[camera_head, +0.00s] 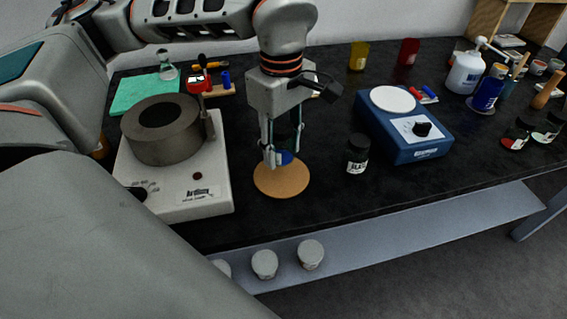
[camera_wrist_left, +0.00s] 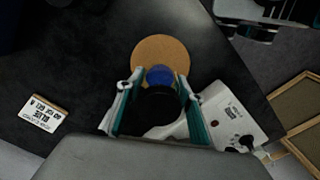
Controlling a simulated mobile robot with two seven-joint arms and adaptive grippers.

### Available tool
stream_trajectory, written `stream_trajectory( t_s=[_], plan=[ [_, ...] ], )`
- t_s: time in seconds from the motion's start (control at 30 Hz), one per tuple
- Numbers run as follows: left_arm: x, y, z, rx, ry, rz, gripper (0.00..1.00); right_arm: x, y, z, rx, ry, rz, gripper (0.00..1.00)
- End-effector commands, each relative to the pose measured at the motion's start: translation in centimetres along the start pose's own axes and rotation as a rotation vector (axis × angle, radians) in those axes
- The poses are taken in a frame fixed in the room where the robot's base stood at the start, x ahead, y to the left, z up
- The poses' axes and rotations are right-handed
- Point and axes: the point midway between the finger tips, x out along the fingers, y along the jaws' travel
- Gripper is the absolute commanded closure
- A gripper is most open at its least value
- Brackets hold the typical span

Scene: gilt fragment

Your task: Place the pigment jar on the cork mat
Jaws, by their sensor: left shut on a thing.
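The pigment jar (camera_head: 285,157) has a dark body or lid and a blue part low down. My left gripper (camera_head: 279,150) is shut on it, pointing down over the table. In the left wrist view, the jar's black top (camera_wrist_left: 152,106) is between the two fingers (camera_wrist_left: 158,110), with its blue part beyond. The round cork mat (camera_head: 280,184) lies flat on the black table, and the jar overlaps its far part in the head view. The mat also shows in the left wrist view (camera_wrist_left: 150,50). Whether the jar touches the mat is unclear. My right gripper is out of view.
A hotplate-like device with a grey pot (camera_head: 160,133) stands left of the mat. A black-lidded jar (camera_head: 357,155) stands to the right, before a blue scale-like device (camera_head: 410,146). Bottles and jars fill the far right. The table's front edge is close to the mat.

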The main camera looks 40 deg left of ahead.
Motion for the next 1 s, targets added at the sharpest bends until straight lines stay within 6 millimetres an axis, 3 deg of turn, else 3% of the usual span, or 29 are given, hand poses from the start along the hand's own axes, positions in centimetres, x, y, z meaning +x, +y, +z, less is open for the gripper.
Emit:
stream_trajectory(
  t_s=[0.17, 0.47, 0.87, 0.9, 0.93, 1.0],
  plan=[
    [1.0, 0.0, 0.0, 0.0, 0.001, 0.0, 0.89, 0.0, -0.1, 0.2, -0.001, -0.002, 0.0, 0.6],
    [4.8, -0.1, 0.0, 0.001, 0.0, -0.002, 0.89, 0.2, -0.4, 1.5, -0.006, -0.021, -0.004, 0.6],
    [5.2, 0.0, 0.0, 0.0, 0.001, 0.0, 0.89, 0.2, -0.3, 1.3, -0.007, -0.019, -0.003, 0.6],
    [5.1, 0.0, 0.0, 0.0, 0.001, 0.001, 0.56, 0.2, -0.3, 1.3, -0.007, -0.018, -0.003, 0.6],
    [5.1, 0.0, 0.0, 0.0, 0.001, 0.001, 0.48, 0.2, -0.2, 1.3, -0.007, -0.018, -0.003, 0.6],
    [5.1, 0.0, 0.0, 0.0, 0.001, 0.001, 0.47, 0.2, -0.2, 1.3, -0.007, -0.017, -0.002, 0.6]
  ],
)
